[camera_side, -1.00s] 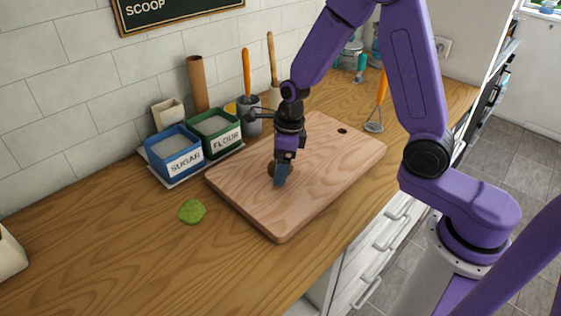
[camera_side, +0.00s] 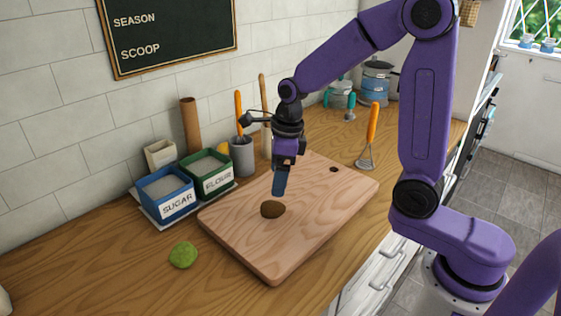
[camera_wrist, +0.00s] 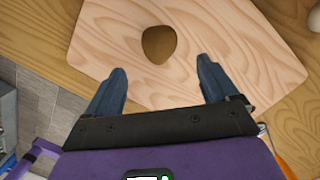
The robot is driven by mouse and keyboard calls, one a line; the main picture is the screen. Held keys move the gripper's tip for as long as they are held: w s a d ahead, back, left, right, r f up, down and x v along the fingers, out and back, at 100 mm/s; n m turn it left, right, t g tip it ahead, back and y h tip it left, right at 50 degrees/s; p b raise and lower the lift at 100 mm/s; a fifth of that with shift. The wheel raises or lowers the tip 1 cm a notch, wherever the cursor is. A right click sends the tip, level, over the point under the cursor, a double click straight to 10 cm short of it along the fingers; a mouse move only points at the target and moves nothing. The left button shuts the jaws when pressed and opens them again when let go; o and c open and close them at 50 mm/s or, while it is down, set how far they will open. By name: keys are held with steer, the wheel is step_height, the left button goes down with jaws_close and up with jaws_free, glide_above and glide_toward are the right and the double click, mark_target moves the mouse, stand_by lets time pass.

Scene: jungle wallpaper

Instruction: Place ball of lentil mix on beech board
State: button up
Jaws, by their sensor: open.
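The ball of lentil mix (camera_side: 272,209) is a brown, slightly flattened lump resting on the beech board (camera_side: 320,215), near the board's middle. It also shows in the wrist view (camera_wrist: 159,44), lying on the pale wood between and beyond my fingertips. My gripper (camera_side: 279,190) is just above the ball in the side view, pointing down and apart from it. In the wrist view my gripper (camera_wrist: 160,68) has its two blue-grey fingers spread wide, with nothing between them.
A green lump (camera_side: 183,254) lies on the counter left of the board. A blue sugar box (camera_side: 166,196) and a green flour box (camera_side: 208,176) stand behind it. An orange-handled masher (camera_side: 368,140) is at the back right.

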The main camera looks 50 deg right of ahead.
steer(key=s+d+r+m+g, duration=0.1)
steer(key=s+d+r+m, duration=0.1)
steer(key=s+m, duration=2.3)
steer(key=m, duration=0.7)
steer(key=shift+s+h, duration=0.25)
steer(key=shift+h, duration=0.15)
